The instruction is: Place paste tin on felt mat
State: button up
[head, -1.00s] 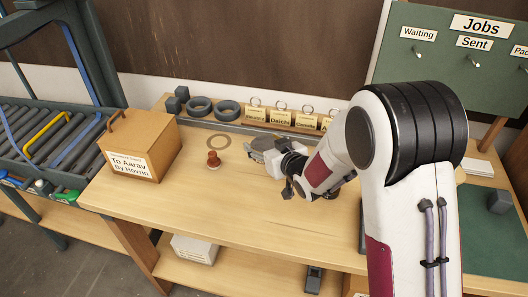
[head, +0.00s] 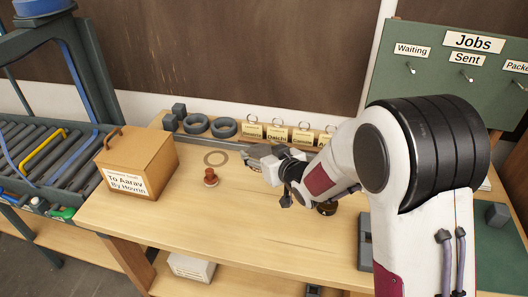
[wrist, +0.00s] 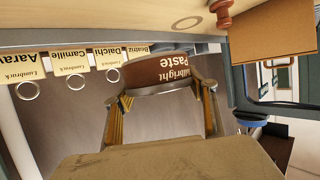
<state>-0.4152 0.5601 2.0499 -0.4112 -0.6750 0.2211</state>
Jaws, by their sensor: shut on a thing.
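The paste tin (wrist: 168,72) has a brown side with an upside-down "Fulbright Paste" label in the wrist view. My gripper (wrist: 160,92) is shut on it, with a finger at each side. In the head view my gripper (head: 256,158) is over the back middle of the wooden bench, right of the flat ring; the tin is mostly hidden there. A dark green surface (head: 498,262), which looks like the felt mat, lies at the right, partly behind my arm.
A red-brown stamp (head: 210,178) and a flat ring (head: 216,158) are left of my gripper. A labelled box (head: 137,165) stands farther left. A dark round pot (head: 327,209) sits below my arm. A grey block (head: 497,215) stands on the green surface.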

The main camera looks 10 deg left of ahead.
dwell(0.3)
jog(key=w+d+r+m+t+h, duration=0.1)
jog(key=w+d+m+t+h, duration=0.15)
jog(key=d, duration=1.65)
jog(key=w+d+m+t+h, duration=0.1)
jog(key=w+d+m+h, duration=0.3)
jog(key=d, duration=1.5)
jog(key=s+d+m+h, duration=0.15)
jog(key=s+d, duration=0.35)
jog(key=d, duration=0.6)
jog(key=s+d+m+h, duration=0.15)
jog(key=s+d, duration=0.35)
jog(key=d, duration=0.5)
jog(key=s+d, duration=0.3)
jog(key=s, duration=0.6)
jog(key=shift+s+d+f, duration=0.15)
jog(key=shift+d, duration=0.2)
jog(key=shift+n, duration=0.25)
